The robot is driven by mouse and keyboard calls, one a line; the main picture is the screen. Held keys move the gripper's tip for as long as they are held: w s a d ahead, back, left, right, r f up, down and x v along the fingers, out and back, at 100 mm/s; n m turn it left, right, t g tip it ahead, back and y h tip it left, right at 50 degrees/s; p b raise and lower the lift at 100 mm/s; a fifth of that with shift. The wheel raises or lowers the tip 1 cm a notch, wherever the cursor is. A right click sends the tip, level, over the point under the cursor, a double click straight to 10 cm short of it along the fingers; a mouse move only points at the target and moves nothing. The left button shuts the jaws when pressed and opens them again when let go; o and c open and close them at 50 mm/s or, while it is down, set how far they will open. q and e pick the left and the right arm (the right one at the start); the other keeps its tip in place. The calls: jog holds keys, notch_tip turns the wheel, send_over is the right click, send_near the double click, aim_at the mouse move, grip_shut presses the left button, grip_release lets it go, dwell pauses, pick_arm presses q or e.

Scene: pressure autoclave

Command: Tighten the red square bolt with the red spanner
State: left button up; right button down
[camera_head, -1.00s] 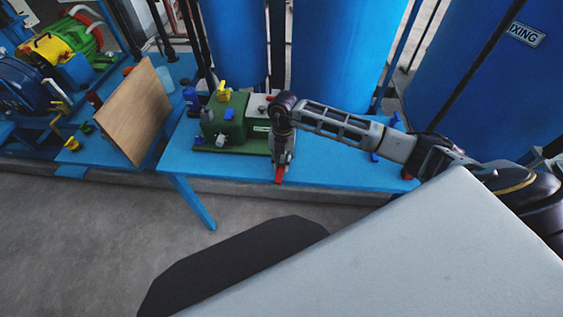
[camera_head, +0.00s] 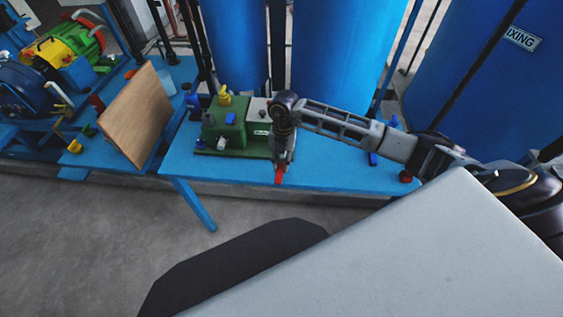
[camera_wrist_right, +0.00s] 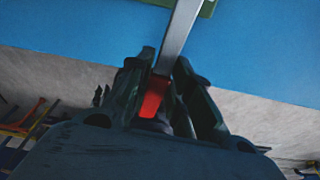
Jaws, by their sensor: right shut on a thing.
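My right gripper (camera_head: 283,160) points down at the front of the blue table, beside the green machine (camera_head: 235,130). It is shut on the red spanner (camera_head: 280,174), whose red end shows below the fingers. In the right wrist view the fingers (camera_wrist_right: 160,95) close around the spanner's red handle (camera_wrist_right: 153,98). Its grey shaft (camera_wrist_right: 178,35) runs up out of the frame, over a green edge at the top. The spanner's far end is out of view there. I cannot make out the red square bolt; my right arm covers part of the machine. My left gripper is not in view.
The blue table (camera_head: 335,175) has free room right of the machine, under my arm. A red round part (camera_head: 406,176) sits near its right end. A wooden board (camera_head: 135,115) leans at the left. Large blue tanks (camera_head: 340,50) stand behind.

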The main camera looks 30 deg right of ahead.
jog(key=shift+r+p, duration=0.9)
jog(key=shift+r, duration=0.45)
dwell(0.3)
